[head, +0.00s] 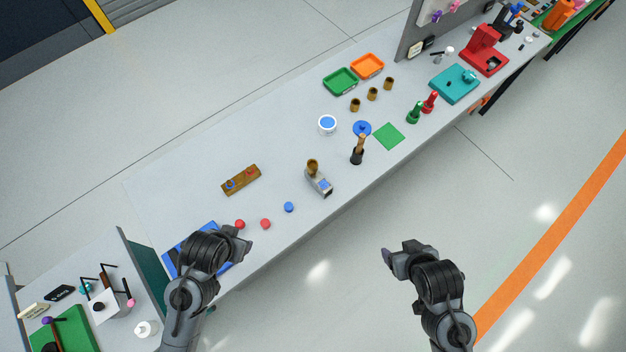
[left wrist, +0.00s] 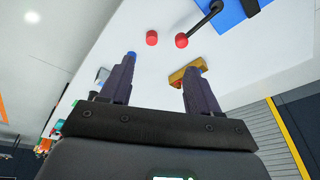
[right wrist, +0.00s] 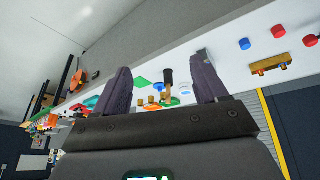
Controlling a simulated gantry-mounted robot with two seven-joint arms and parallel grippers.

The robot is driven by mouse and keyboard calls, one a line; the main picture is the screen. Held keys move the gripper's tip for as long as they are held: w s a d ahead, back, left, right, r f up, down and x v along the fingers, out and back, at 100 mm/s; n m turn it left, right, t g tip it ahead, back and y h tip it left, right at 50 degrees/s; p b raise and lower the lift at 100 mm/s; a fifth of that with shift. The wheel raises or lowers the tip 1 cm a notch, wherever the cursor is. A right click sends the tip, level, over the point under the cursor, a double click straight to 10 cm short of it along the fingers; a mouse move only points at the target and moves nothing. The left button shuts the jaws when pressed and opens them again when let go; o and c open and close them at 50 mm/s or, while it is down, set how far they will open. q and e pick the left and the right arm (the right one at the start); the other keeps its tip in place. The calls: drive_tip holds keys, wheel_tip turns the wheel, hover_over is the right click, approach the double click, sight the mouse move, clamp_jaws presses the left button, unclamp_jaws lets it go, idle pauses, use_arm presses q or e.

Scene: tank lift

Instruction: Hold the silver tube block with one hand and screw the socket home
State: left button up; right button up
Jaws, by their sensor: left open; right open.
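The silver tube block (head: 320,184) stands on the long grey workbench near its front edge, with a blue patch on its side. A brass socket (head: 312,164) sits upright at its upper end; I cannot tell how deep it is seated. My left gripper (head: 247,247) is open and empty over the bench's front edge, left of the block; its fingers also show in the left wrist view (left wrist: 162,75). My right gripper (head: 386,256) is open and empty in front of the bench, over the floor, right of the block; its fingers show in the right wrist view (right wrist: 162,70).
A black-and-brown tool (head: 357,150) stands to the right. Several brass pieces (head: 372,94) stand farther back. Bare bench lies around the block.

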use_arm(q)
drive_tip(key=w+d+f+m+b, duration=0.3)
drive_tip(key=w+f+b, duration=0.1)
drive_tip(key=w+f, duration=0.6)
use_arm(e)
drive_tip(key=w+a+f+n+t+y, duration=0.1)
drive_tip(key=w+a+f+t, duration=0.1)
drive_tip(key=w+f, duration=0.5)
use_arm(q)
wheel_tip(320, 180, up, 2)
drive_tip(key=m+g+b, duration=0.3)
drive_tip(key=m+b, duration=0.9)
drive_tip(key=b, duration=0.4)
hover_over(310, 164)
drive_tip(key=shift+d+r, duration=0.1)
drive_tip(key=shift+r, duration=0.1)
drive_tip(key=shift+s+d+r+m, duration=0.3)
drive_tip(key=shift+d+r+m, duration=0.1)
drive_tip(key=shift+r, duration=0.1)
use_arm(e)
drive_tip(key=n+t+y, duration=0.4)
drive_tip(key=t+y, duration=0.3)
drive_tip(key=y, duration=0.3)
approach(323, 185)
drive_tip(key=shift+d+f, duration=0.25)
drive_tip(key=shift+f, duration=0.55)
drive_tip(key=shift+w, duration=0.1)
drive_tip(key=shift+x, duration=5.35)
drive_tip(key=shift+a, duration=0.1)
